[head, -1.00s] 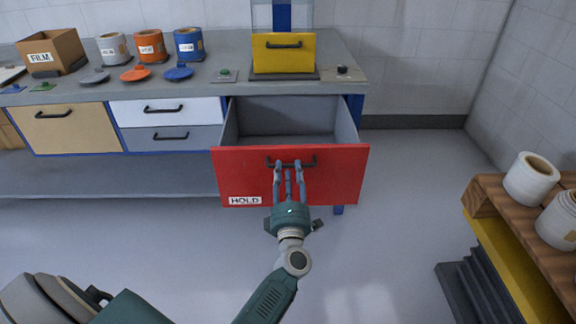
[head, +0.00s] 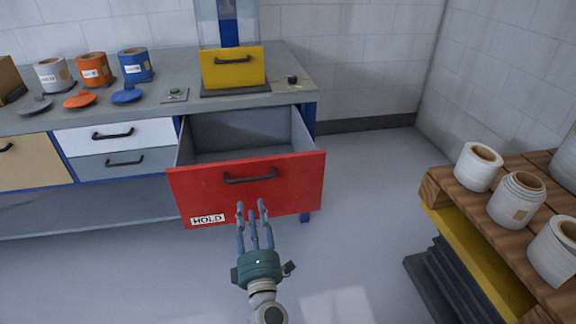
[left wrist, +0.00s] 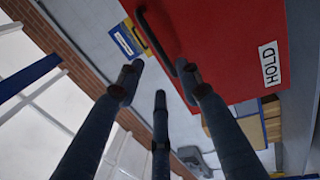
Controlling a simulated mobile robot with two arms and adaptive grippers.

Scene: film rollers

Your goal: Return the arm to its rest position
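My left gripper (head: 251,208) is in front of the open red drawer (head: 292,188) marked HOLD. Its fingers are spread, with nothing between them. The fingertips are below the drawer's dark handle (head: 250,179) and apart from it. In the left wrist view the open fingers (left wrist: 160,82) point up towards the red drawer front (left wrist: 230,35), with the handle beyond the tips. The drawer is pulled out and the part of its inside that shows looks empty. My right gripper is in neither view.
The grey counter (head: 165,112) holds film canisters, lids and a yellow-fronted box (head: 233,70). A wooden pallet (head: 450,186) with white rolls (head: 478,166) stands at the right. The floor (head: 360,210) between drawer and pallet is clear.

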